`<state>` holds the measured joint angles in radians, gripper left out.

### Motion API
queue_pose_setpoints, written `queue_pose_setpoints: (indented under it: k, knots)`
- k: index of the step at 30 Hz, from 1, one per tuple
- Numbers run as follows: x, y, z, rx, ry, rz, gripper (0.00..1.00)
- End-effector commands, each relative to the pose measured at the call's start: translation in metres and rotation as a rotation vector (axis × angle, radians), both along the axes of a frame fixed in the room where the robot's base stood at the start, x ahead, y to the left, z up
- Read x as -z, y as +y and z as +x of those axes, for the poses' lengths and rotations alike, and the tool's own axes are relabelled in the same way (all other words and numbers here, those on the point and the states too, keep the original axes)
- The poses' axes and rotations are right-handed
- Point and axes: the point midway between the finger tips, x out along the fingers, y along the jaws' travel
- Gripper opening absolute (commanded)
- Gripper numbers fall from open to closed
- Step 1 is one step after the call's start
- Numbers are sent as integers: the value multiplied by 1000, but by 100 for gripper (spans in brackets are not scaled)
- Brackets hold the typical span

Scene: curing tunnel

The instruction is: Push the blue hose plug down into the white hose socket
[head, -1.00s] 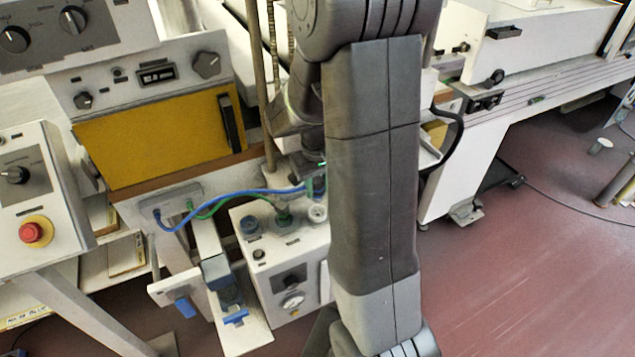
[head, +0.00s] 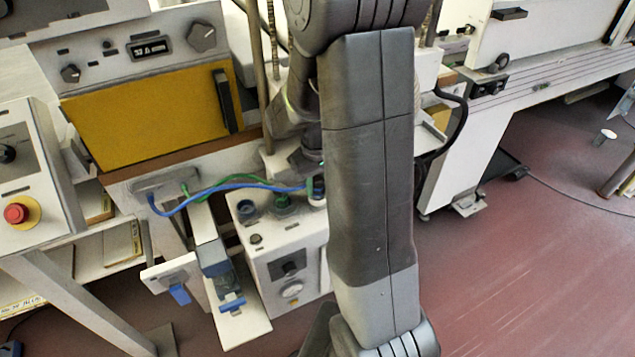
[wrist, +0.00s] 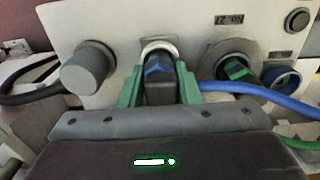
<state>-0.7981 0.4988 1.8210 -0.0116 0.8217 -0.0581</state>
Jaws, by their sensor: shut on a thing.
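My gripper (wrist: 160,85) is shut on the blue hose plug (wrist: 158,72), with one green finger on each side of it in the wrist view. The white hose socket (wrist: 159,46) shows as a pale ring at the plug's far end. The plug meets or overlaps this ring; I cannot tell how deep it sits. In the head view the plug (head: 318,184) is right above the white socket (head: 317,202), partly hidden by my arm. The blue hose (head: 235,185) runs left from the plug to a wall block.
A green plug (wrist: 235,69) sits in the neighbouring socket, and a blue socket (wrist: 281,79) stands beyond it. A grey knob (wrist: 88,68) with a black cable is at the left. The white box (head: 275,250) carries the sockets; a yellow panel (head: 145,115) stands behind.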

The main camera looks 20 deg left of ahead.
Motion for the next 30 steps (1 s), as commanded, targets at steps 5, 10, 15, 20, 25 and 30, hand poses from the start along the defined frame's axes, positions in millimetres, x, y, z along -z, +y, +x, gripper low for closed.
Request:
queue_pose_setpoints:
  k: [5,10,15,20,25,30]
  knots:
    - [0,0,0,0,0,0,6]
    - [1,0,0,0,0,0,6]
    - [3,0,0,0,0,0,6]
    - [4,0,0,0,0,0,6]
    - [6,0,0,0,0,0,6]
    - [5,0,0,0,0,0,6]
